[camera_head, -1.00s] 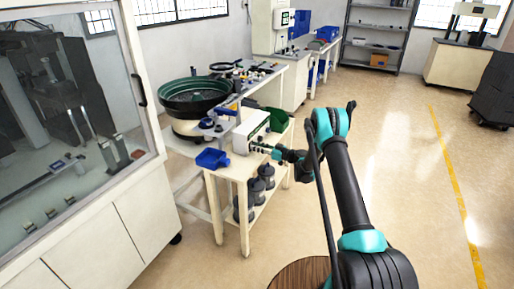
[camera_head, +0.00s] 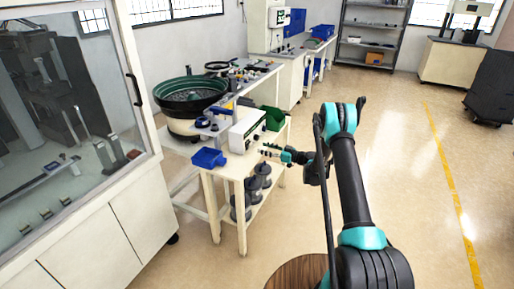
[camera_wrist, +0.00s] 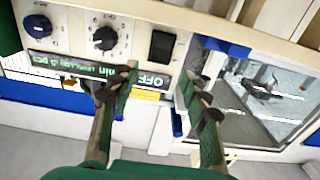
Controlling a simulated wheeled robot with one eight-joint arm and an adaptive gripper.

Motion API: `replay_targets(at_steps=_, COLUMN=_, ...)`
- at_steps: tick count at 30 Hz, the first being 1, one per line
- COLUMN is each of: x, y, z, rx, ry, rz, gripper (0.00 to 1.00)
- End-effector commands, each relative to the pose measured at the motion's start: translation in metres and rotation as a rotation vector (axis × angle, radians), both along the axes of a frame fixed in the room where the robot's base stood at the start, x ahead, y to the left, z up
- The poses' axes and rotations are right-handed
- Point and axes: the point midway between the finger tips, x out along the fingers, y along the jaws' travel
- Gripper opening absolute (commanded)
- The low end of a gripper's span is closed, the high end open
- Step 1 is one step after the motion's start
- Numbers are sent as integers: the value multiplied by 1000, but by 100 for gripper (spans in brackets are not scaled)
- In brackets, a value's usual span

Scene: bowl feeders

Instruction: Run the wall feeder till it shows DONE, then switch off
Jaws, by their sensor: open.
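A bowl feeder with a dark green-rimmed bowl (camera_head: 190,95) stands on the near bench at the left. A white control box (camera_head: 247,131) sits on that bench; whether it belongs to the wall feeder I cannot tell. In the wrist view the box's panel (camera_wrist: 140,22) shows two knobs, a black one (camera_wrist: 104,38) and a blue one (camera_wrist: 38,26), a black rocker switch (camera_wrist: 162,46), and a display (camera_wrist: 72,66) with green text, partly hidden; "OFF" is readable. My gripper (camera_head: 264,150) is open and empty, in front of the box and apart from it; its fingers (camera_wrist: 162,88) cross the panel view.
A blue bin (camera_head: 208,158) sits at the bench's front edge and a green bin (camera_head: 273,117) behind the box. A second bowl (camera_head: 217,67) and a wall box (camera_head: 277,17) stand farther back. A glass-fronted cabinet (camera_head: 75,100) is at left.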

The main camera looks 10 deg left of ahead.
Motion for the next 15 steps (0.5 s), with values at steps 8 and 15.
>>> replay_targets(at_steps=8, x=-14, y=-40, z=-1, rx=0, ry=0, rz=-1, gripper=47)
replay_targets(at_steps=15, x=-18, y=-49, z=-1, rx=0, ry=0, rz=-1, gripper=47)
